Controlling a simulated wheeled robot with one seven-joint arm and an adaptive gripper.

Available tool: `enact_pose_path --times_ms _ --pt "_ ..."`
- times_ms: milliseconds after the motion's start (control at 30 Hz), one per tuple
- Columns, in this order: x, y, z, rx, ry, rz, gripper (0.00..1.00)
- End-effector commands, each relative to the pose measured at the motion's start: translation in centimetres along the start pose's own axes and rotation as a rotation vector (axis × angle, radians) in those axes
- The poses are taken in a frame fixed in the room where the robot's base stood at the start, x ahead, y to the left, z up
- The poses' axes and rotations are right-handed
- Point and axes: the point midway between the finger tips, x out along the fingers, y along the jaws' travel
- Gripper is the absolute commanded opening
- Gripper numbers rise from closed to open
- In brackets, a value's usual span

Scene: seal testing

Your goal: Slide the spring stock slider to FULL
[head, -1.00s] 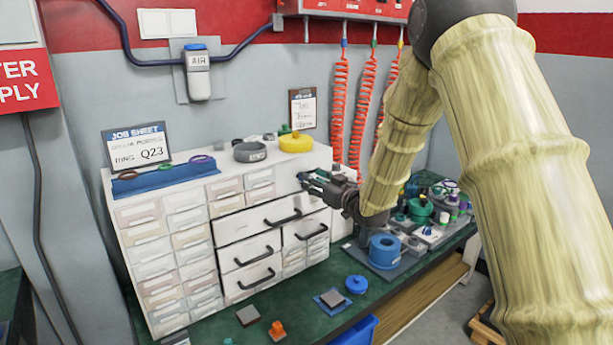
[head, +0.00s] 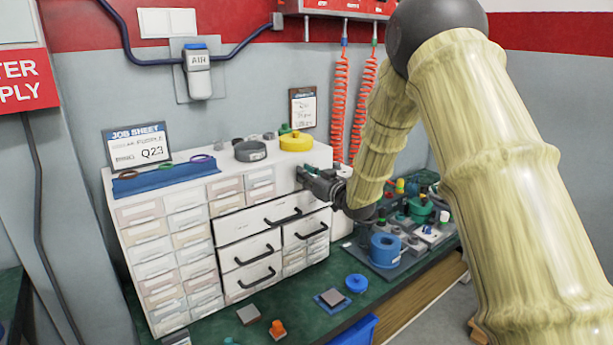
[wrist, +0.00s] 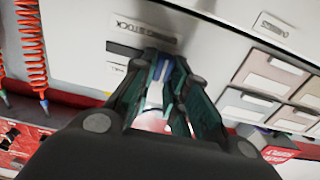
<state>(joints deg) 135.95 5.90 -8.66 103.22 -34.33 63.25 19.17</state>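The spring stock panel (wrist: 215,35) is on the white cabinet front in the wrist view. Its "STOCK" label (wrist: 148,30) is partly covered by my fingers. A dark slot (wrist: 125,50) and a small label (wrist: 115,69), too small to read surely, lie left of the fingertips. My gripper (wrist: 163,60) is at the panel, its dark teal fingers a little apart. A blue and white shape shows between them; I cannot tell whether it is the slider's knob or whether they grip it. In the head view my gripper (head: 303,176) is against the cabinet's upper right front.
The cabinet (head: 235,190) has several small drawers and black-handled drawers. A yellow ring (head: 296,142) and a dark round part (head: 250,151) stand on top. A blue cylinder (head: 385,250) and other parts crowd the bench to the right. Red coiled hoses (head: 340,100) hang behind my arm.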

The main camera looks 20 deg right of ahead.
Motion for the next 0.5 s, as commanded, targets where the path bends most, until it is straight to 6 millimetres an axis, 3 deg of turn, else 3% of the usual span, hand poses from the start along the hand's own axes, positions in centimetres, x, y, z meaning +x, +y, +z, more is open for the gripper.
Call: enact_pose_path --times_ms 267,500 --pt "0.0 0.5 -0.1 0.001 0.001 0.001 0.00" --pt "0.0 3.5 -0.2 0.002 0.002 0.003 0.00"
